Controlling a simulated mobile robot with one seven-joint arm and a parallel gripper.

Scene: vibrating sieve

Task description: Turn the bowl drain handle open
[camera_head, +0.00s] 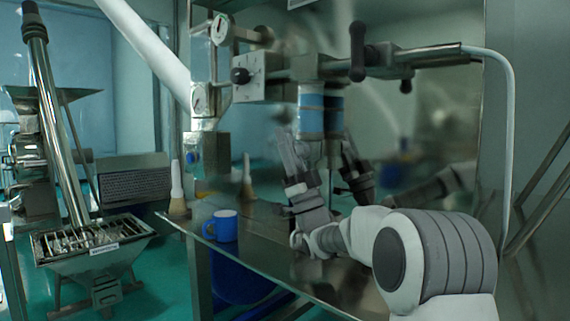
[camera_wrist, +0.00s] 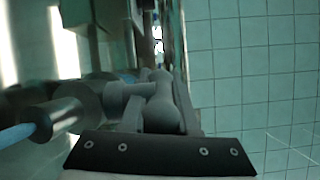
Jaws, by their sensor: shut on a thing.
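My gripper (camera_head: 285,140) points upward beside the metal panel, just left of the blue-banded cylinder, and its fingertips are blurred. In the wrist view a grey handle (camera_wrist: 160,105) with rounded ends lies just beyond the dark gripper plate, in line with the jaws. The gripper is shut on this handle, which I take to be the bowl drain handle. The jaw contact is partly hidden, and how far the handle is turned cannot be told. In the head view the handle is too blurred to make out clearly.
The blue-banded cylinder (camera_head: 311,112) and a pipe with a dark lever (camera_head: 357,52) stand close above my arm. A hopper (camera_head: 92,243) stands at the left.

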